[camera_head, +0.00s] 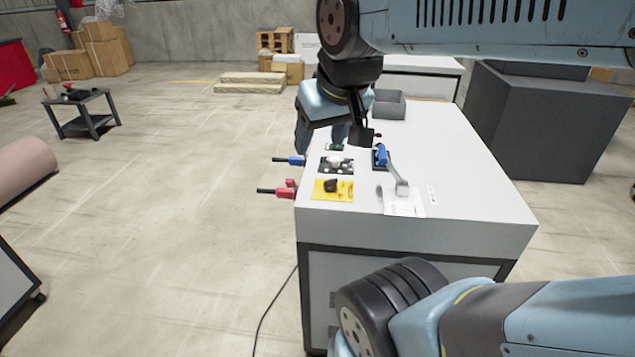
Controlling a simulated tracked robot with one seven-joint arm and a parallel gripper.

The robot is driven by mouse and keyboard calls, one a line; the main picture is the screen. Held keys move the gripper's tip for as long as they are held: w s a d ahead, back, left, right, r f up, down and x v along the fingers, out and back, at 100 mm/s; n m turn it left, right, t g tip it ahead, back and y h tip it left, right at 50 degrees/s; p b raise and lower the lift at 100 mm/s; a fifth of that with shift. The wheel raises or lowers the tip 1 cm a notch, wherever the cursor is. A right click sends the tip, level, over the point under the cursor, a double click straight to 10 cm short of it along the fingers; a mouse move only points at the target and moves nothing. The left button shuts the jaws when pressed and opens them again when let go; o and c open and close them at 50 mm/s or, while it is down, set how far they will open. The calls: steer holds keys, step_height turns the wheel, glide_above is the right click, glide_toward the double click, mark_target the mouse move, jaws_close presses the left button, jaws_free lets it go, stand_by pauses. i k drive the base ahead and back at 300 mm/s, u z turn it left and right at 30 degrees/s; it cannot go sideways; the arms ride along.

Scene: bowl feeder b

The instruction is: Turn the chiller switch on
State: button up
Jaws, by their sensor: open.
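A white cabinet (460,165) carries several controls on its top near the left edge. A black knob sits on a yellow plate (345,196) at the near left. Behind it, a pale knob (334,162) sits on a dark plate. To the right is a blue-handled lever (382,155) on a dark plate. No label is readable, so I cannot tell which is the chiller switch. My gripper (358,138) is open above the cabinet's left side, just behind the pale knob and left of the blue lever. It appears empty; its fingers are small and partly hidden by my wrist.
A blue-handled valve (290,161) and a red-handled valve (278,191) stick out from the cabinet's left side. A grey metal bracket (400,180) and white label lie right of the yellow plate. A grey bin (389,104) stands farther back. The cabinet top's right side is clear.

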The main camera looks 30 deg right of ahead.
mark_target(331, 185)
steer(key=z, duration=0.85)
steer(key=k, duration=0.9)
steer(key=u, duration=0.35)
steer(key=i, duration=0.5)
steer(key=z, duration=0.05)
